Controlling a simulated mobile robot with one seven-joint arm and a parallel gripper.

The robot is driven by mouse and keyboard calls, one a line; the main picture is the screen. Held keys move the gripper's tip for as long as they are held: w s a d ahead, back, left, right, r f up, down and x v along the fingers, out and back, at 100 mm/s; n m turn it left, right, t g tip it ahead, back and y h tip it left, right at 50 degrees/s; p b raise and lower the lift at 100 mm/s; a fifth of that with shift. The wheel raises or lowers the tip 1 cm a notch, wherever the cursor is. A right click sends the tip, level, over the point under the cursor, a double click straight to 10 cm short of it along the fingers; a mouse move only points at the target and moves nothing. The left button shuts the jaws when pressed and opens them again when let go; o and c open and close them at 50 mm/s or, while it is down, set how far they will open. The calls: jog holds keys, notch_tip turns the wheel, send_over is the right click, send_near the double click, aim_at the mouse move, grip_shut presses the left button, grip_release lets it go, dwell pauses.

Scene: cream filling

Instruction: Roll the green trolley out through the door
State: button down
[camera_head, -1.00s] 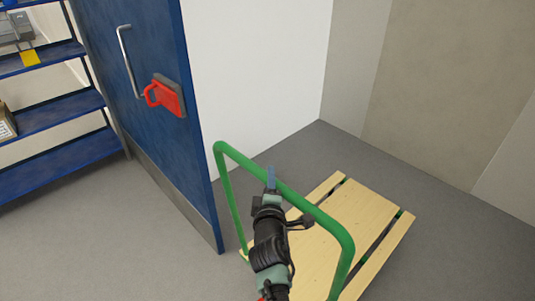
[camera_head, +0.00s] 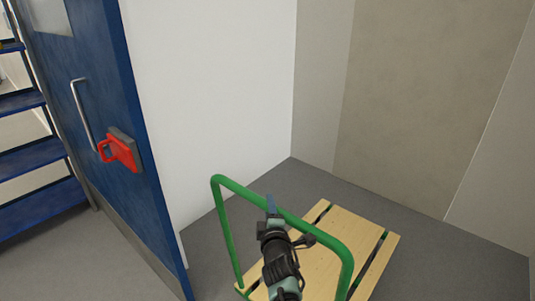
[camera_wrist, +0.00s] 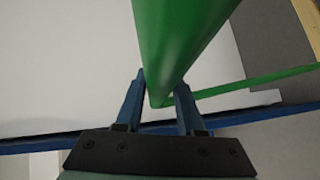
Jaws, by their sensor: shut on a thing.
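The green trolley has a green tube handle (camera_head: 228,235) and a flat slatted wooden deck (camera_head: 350,235). It stands on the grey floor in the lower middle of the head view. My gripper (camera_head: 271,205) is shut on the top bar of the handle. In the wrist view the green bar (camera_wrist: 180,40) runs between the two blue fingers (camera_wrist: 160,105). The blue door (camera_head: 95,170) stands open to the left of the trolley, with a silver pull handle and a red latch (camera_head: 122,150). The trolley's wheels are hidden.
Blue shelves (camera_head: 38,165) stand at the far left behind the door. A white wall (camera_head: 210,90) and beige wall panels (camera_head: 420,90) close in the space beyond the trolley. The grey floor (camera_head: 305,180) just beyond the deck is clear.

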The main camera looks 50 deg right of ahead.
jog(key=shift+r, duration=0.25)
jog(key=c, duration=0.8)
grip_release()
jog(key=shift+o, duration=1.4)
jog(key=shift+f, duration=0.15)
jog(key=shift+s+a+p, duration=0.35)
jog(key=shift+s+p, duration=0.1)
jog(key=p+v, duration=0.4)
jog(key=v, duration=0.7)
jog(key=shift+s+a+p, duration=0.2)
jog(key=shift+a+p, duration=0.15)
jog(key=shift+p, duration=0.05)
